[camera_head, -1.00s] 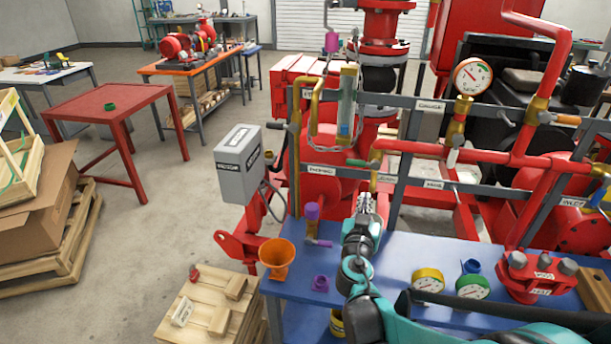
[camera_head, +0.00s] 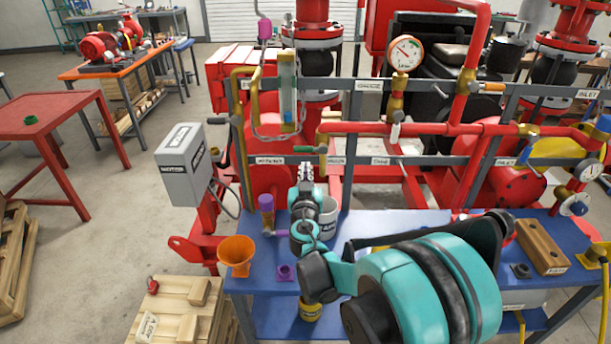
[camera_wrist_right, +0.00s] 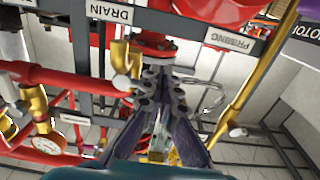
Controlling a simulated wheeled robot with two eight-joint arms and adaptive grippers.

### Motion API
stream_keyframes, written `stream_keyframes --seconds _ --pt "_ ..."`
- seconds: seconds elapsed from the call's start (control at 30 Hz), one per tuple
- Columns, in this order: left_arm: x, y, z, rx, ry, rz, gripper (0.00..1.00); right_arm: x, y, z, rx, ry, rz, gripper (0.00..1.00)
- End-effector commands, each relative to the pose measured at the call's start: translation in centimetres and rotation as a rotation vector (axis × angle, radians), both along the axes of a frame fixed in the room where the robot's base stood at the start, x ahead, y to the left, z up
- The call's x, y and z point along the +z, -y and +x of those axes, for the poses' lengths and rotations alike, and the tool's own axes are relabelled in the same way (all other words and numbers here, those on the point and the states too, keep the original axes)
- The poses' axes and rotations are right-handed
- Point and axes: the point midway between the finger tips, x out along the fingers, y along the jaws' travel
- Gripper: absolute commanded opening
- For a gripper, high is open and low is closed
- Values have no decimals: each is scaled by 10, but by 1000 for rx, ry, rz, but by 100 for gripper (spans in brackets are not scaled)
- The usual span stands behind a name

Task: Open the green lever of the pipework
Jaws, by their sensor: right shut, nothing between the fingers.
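The green lever (camera_head: 307,149) sits on the brass pipe fitting (camera_head: 323,166) of the red pipework. Its handle lies roughly level, pointing left. My right gripper (camera_head: 306,169) is just below the lever in the head view, fingers pointing up towards the pipework. It is shut and empty; I cannot tell whether it touches the lever. In the right wrist view the closed fingers (camera_wrist_right: 163,82) point at the pipework, between the DRAIN label (camera_wrist_right: 109,12) and the PRIMING label (camera_wrist_right: 229,40). I cannot make out the green lever there. My left gripper is not in view.
A grey switch box (camera_head: 180,165) stands left. The blue bench (camera_head: 385,222) lies below, with an orange funnel (camera_head: 236,254), a purple-topped valve (camera_head: 267,205) and a grey cup (camera_head: 328,218).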

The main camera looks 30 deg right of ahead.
Motion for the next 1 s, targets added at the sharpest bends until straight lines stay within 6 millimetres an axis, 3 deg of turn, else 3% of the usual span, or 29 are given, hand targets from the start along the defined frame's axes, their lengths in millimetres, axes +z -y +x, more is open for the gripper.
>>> stream_keyframes --seconds 0.73,1.0 --pt "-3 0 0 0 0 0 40 0 28 45 -2 0 0 0" --pt "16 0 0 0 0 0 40 21 20 48 -1 0 0 0"
